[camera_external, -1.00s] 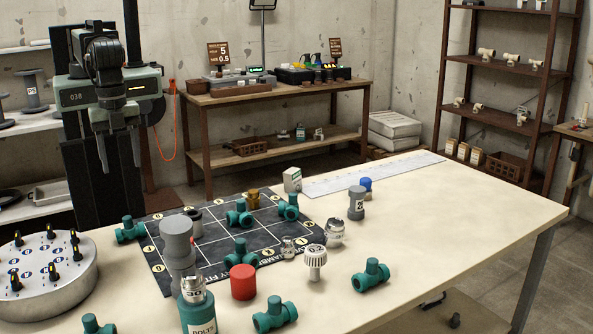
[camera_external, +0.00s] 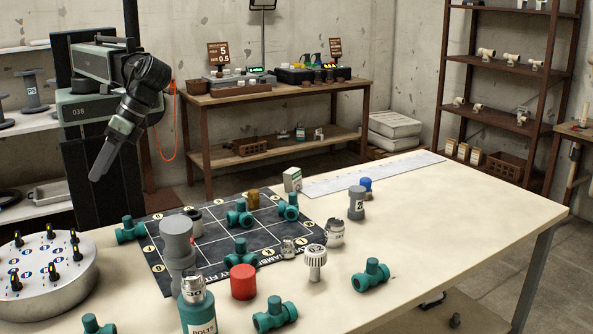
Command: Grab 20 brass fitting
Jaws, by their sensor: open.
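A small brass-coloured fitting (camera_external: 253,199) stands upright near the far edge of the dark gridded mat (camera_external: 212,222), behind the teal tee fittings. Any number on it is too small to read. My gripper (camera_external: 98,178) hangs in the air at the left, beyond the table's far left edge and well apart from the brass fitting. It points down and to the left, with nothing seen in it. It shows nearly edge-on, so its fingers overlap.
Teal tees (camera_external: 239,214) stand on and around the mat. A round silver stand (camera_external: 43,264) is at left. The table's right side is clear.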

